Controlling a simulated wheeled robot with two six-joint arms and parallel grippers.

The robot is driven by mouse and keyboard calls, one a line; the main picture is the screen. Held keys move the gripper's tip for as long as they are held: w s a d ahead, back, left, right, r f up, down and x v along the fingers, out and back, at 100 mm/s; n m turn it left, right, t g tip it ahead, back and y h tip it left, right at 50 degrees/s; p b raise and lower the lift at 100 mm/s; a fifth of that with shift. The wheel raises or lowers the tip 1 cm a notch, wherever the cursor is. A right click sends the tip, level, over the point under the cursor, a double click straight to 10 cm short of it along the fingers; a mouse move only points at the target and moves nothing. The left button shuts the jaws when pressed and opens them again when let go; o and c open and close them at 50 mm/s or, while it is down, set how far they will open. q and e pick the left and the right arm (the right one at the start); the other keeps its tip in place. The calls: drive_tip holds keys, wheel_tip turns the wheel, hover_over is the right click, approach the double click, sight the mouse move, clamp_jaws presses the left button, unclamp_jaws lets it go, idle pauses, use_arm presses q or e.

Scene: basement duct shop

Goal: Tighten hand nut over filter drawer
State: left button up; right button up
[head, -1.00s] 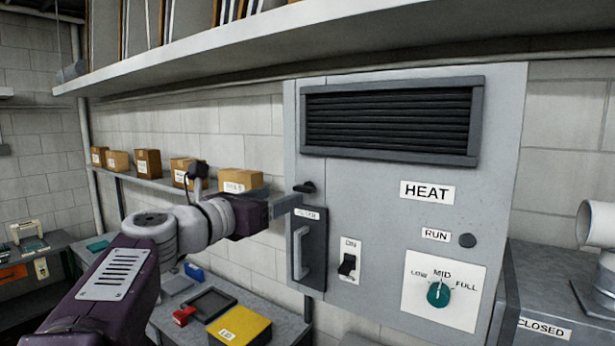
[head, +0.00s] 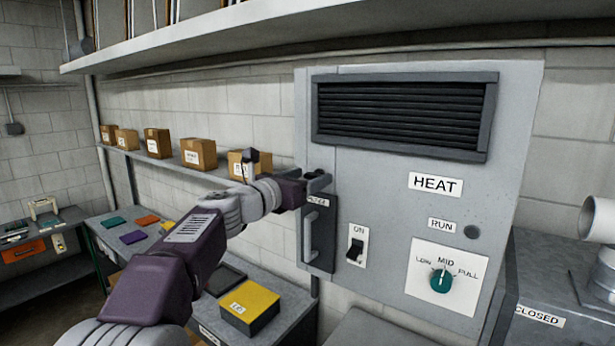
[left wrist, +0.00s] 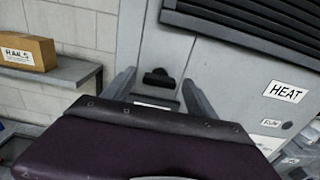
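The hand nut (left wrist: 158,77) is a small dark knob on the grey heater panel, just above the filter drawer (head: 320,240) with its dark front and upright grey handle. My left gripper (head: 319,182) is at the panel over the drawer's top. In the left wrist view its two grey fingers stand apart, one on each side of the nut, with clear gaps to it. The left gripper is open and empty. In the head view the gripper largely covers the nut. The drawer's label is partly hidden. My right gripper is not in view.
The panel also carries a black switch (head: 356,249), a green dial (head: 440,281) and a vent (head: 402,115). A shelf with several cardboard boxes (head: 198,153) runs along the wall at left. A yellow-topped box (head: 249,305) sits on the bench below.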

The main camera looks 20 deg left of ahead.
use_arm(q)
drive_tip(key=c, duration=1.1)
drive_tip(key=shift+d+f+m+b, duration=0.1)
drive_tip(key=shift+f+m+b, duration=0.1)
drive_tip(key=shift+m+b, duration=1.25)
drive_tip(key=m+b, duration=0.2)
drive_tip(key=m, duration=0.3)
drive_tip(key=shift+d+m+b, duration=0.1)
drive_tip(key=shift+m+b, duration=0.25)
drive_tip(key=m+b, duration=0.2)
drive_tip(key=m, duration=0.3)
drive_tip(key=shift+b, duration=0.3)
drive_tip(key=shift+m+b, duration=0.7)
drive_tip(key=shift+m, duration=1.4)
drive_tip(key=shift+s, duration=0.1)
